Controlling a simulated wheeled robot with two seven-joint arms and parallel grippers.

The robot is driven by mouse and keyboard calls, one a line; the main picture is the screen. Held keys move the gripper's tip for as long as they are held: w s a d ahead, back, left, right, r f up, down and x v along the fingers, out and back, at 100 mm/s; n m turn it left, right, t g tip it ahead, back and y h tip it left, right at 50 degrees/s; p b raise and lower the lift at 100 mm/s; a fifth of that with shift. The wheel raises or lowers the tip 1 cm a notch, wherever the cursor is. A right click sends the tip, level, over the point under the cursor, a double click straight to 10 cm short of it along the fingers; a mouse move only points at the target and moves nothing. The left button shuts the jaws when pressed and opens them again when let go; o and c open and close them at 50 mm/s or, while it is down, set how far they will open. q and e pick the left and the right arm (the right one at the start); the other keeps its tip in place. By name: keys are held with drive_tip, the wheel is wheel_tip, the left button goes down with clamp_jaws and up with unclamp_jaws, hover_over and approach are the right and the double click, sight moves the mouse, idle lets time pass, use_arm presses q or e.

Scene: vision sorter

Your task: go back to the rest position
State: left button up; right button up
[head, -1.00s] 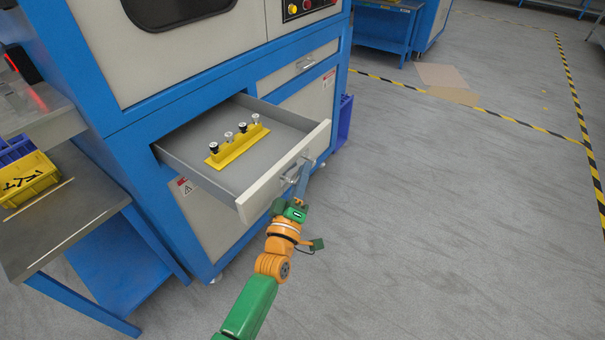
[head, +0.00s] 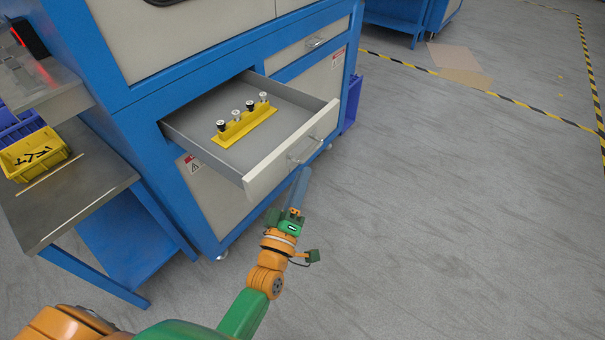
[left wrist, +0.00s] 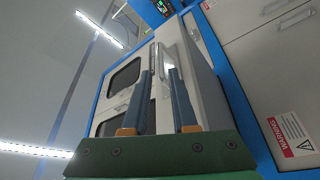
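My left gripper (head: 304,174) is just off the front of the pulled-out drawer (head: 262,182), near its handle (head: 300,152), and seems apart from it. In the left wrist view its two fingers (left wrist: 164,80) stand apart with a gap and nothing held between them. The pale drawer front and handle show beyond them. My left arm reaches in from the bottom left of the head view. My right gripper is not in view.
In the drawer a yellow holder (head: 240,127) carries several small black and silver parts. The blue and grey cabinet (head: 225,55) stands behind. A metal side table (head: 80,185) with a yellow bin (head: 38,163) is at left.

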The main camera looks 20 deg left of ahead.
use_arm(q)
drive_tip(key=s+f+m+g+h+p, duration=0.1)
drive_tip(key=s+f+m+g+p, duration=0.35)
drive_tip(key=f, duration=0.65)
drive_tip(key=s+f+m+g+h+p, duration=0.1)
drive_tip(key=s+f+m+g, duration=0.3)
drive_tip(key=s+f+g, duration=0.45)
drive_tip(key=s+a+f+m+g+p, duration=0.1)
drive_tip(key=s+a+f+g, duration=0.1)
drive_tip(key=s+f, duration=0.2)
drive_tip(key=s+a+f+m+g+y+p, duration=0.1)
drive_tip(key=s+a+f+m+g, duration=0.1)
drive_tip(key=s, duration=0.9)
drive_tip(key=s+a+f+m+g+y+p, duration=0.1)
drive_tip(key=s+a+f+m+g, duration=0.1)
drive_tip(key=s+f, duration=0.3)
drive_tip(key=s, duration=0.3)
drive_tip(key=shift+s+a+f, duration=0.25)
drive_tip(key=shift+f, duration=0.05)
drive_tip(key=shift+w, duration=0.1)
idle(1.8)
